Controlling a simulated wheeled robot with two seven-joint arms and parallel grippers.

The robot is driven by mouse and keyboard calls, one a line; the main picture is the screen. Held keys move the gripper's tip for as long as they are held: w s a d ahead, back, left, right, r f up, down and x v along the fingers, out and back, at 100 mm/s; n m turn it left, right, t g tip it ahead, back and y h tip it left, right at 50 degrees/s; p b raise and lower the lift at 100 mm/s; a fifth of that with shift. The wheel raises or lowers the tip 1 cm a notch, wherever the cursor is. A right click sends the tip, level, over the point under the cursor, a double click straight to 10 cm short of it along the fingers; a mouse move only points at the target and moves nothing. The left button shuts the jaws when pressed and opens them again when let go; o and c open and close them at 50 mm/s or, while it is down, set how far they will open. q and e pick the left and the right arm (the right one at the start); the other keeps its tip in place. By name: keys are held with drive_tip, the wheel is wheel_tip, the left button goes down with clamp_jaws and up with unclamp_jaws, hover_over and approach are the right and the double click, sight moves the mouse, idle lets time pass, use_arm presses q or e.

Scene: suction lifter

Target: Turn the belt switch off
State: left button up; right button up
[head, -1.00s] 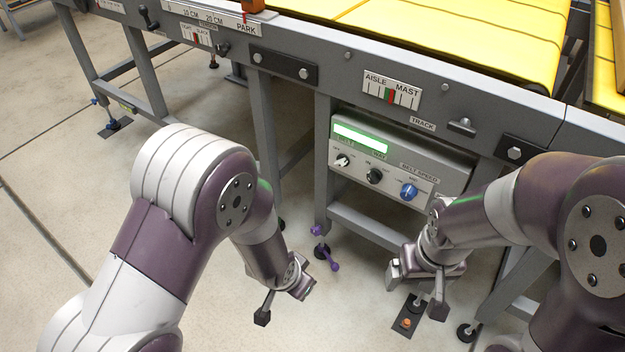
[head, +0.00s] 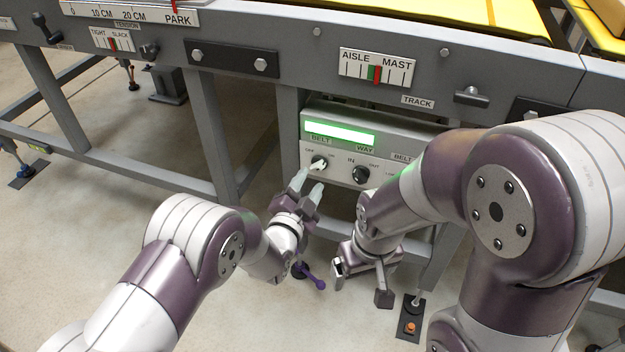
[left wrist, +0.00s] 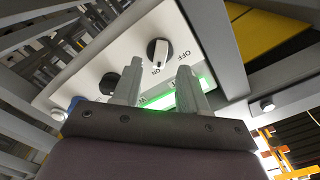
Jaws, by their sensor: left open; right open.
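The control box (head: 334,186) hangs under the conveyor frame with a lit green display (head: 340,133). The belt switch (head: 319,163) is a round knob with a white handle, at the left of the panel below the word BELT. In the left wrist view the belt switch (left wrist: 158,52) sits between OFF and ON labels, its handle toward ON. My left gripper (head: 308,186) is open and empty, its fingertips just below and in front of the belt switch, seemingly apart from it. It also shows in the left wrist view (left wrist: 158,85). My right gripper (head: 360,268) is open and empty, below the box.
The black IN/OUT knob (head: 361,175) is right of the belt switch. My right arm hides the right part of the panel. Frame legs (head: 214,130) stand left of the box. A purple-handled foot (head: 312,277) and an orange button (head: 410,327) are low down.

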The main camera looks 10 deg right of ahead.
sight(315, 170)
use_arm(q)
drive_tip(key=x, duration=0.2)
drive_tip(key=shift+w+d+f+b, duration=0.15)
drive_tip(key=shift+w+d+b, duration=0.05)
drive_tip(key=shift+w+b, duration=0.15)
drive_tip(key=shift+w+d, duration=0.25)
drive_tip(key=shift+w, duration=0.1)
clamp_jaws()
